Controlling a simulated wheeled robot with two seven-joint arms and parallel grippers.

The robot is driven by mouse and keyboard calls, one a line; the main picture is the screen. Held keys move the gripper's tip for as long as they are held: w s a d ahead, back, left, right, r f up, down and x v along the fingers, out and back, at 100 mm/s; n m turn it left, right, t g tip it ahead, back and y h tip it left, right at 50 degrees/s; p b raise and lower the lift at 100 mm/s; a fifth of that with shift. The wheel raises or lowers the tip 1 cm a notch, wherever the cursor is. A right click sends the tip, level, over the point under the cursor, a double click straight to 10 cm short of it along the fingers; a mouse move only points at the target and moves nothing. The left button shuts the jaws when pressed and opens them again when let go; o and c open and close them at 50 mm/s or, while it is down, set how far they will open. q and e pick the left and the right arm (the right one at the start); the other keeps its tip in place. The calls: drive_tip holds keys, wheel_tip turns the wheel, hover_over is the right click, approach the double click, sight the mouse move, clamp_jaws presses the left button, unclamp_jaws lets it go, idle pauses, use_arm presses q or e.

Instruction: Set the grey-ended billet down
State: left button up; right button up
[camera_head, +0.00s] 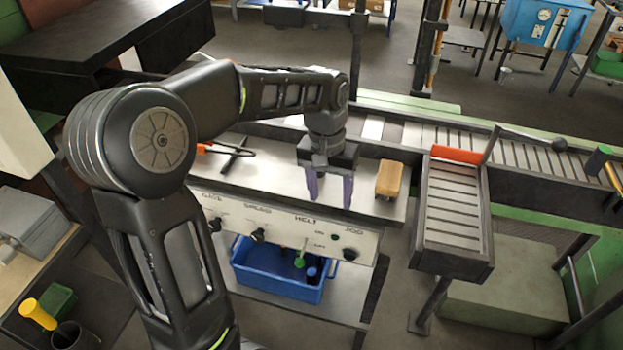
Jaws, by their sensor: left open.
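My left gripper (330,190) hangs over the metal bench top (270,176) with its two purple fingers pointing down. The fingers are apart, with nothing visible between them. A tan block (389,177) lies on the bench just right of the fingers, apart from them. I cannot make out grey ends on it, and no other billet shows clearly. My right gripper is not in view.
Below the bench edge is a panel with knobs (300,228), over a blue bin (275,272). A slatted chute (453,215) with an orange bar stands at right, joining a roller conveyor (530,158).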

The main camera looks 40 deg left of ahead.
use_arm(q)
drive_tip(key=s+d+f+m+h, duration=0.1)
drive_tip(key=d+f, duration=0.5)
drive_tip(key=f, duration=0.4)
drive_tip(key=s+d+f+h, duration=0.1)
drive_tip(key=d+f, duration=0.5)
drive_tip(key=f, duration=0.5)
drive_tip(key=s+d+f, duration=0.5)
drive_tip(key=s+f, duration=0.2)
drive_tip(key=s, duration=0.1)
drive_tip(key=s+d+f+h+b, duration=0.1)
drive_tip(key=s+d+f, duration=0.4)
drive_tip(key=s+f, duration=0.2)
drive_tip(key=shift+s+d+f, duration=0.25)
drive_tip(key=shift+s+f, duration=0.15)
drive_tip(key=shift+s, duration=0.5)
drive_tip(key=shift+c, duration=0.6)
